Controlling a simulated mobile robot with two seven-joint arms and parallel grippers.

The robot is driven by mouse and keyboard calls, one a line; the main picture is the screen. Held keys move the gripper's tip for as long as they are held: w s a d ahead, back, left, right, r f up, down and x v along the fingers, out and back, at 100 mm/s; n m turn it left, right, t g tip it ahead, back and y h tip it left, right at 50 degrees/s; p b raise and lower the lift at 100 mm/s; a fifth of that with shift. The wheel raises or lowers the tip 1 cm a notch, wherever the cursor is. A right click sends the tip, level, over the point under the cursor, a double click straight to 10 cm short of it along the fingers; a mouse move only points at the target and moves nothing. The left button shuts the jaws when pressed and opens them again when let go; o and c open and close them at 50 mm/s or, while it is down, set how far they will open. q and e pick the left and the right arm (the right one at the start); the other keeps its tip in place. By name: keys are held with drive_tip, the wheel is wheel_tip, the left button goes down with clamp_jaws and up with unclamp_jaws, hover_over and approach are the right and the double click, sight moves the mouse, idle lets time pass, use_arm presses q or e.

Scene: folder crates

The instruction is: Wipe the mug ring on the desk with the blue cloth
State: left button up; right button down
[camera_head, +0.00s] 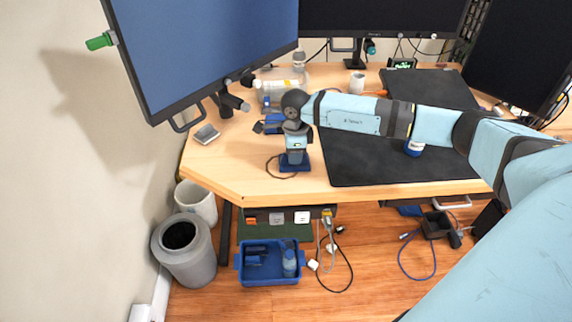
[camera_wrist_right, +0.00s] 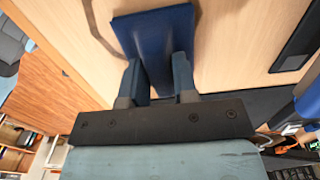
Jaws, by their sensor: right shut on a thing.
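My right gripper (camera_head: 295,157) points down at the front left part of the desk and is shut on the blue cloth (camera_head: 288,168). The cloth is flat at or very near the desk top below the fingers. In the right wrist view the cloth (camera_wrist_right: 160,32) stands out beyond both fingers (camera_wrist_right: 157,82). The mug ring (camera_head: 268,166) is a dark brown loop on the wood; the cloth covers part of it and its left side shows. The ring's curve also shows in the right wrist view (camera_wrist_right: 95,28). My left gripper is not in view.
A black desk mat (camera_head: 360,165) lies right of the cloth, with a blue-and-white bottle (camera_head: 413,148) on it. Monitors (camera_head: 210,45) stand behind and left. Blue items (camera_head: 273,123) and a clear bottle lie behind the gripper. A blue bin (camera_head: 270,278) is on the floor.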

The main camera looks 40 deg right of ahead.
sight(279, 155)
drive_tip(key=shift+w+d+f+b, duration=0.15)
drive_tip(key=shift+w+b, duration=0.2)
drive_tip(key=shift+w, duration=0.8)
use_arm(q)
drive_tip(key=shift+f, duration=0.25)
drive_tip(key=shift+b, duration=0.4)
use_arm(e)
drive_tip(key=shift+w+a, duration=1.1)
drive_tip(key=shift+a, duration=0.1)
drive_tip(key=shift+a, duration=0.1)
drive_tip(key=shift+s+a+p, duration=0.15)
drive_tip(key=shift+a+p, duration=0.15)
drive_tip(key=shift+a, duration=1.3)
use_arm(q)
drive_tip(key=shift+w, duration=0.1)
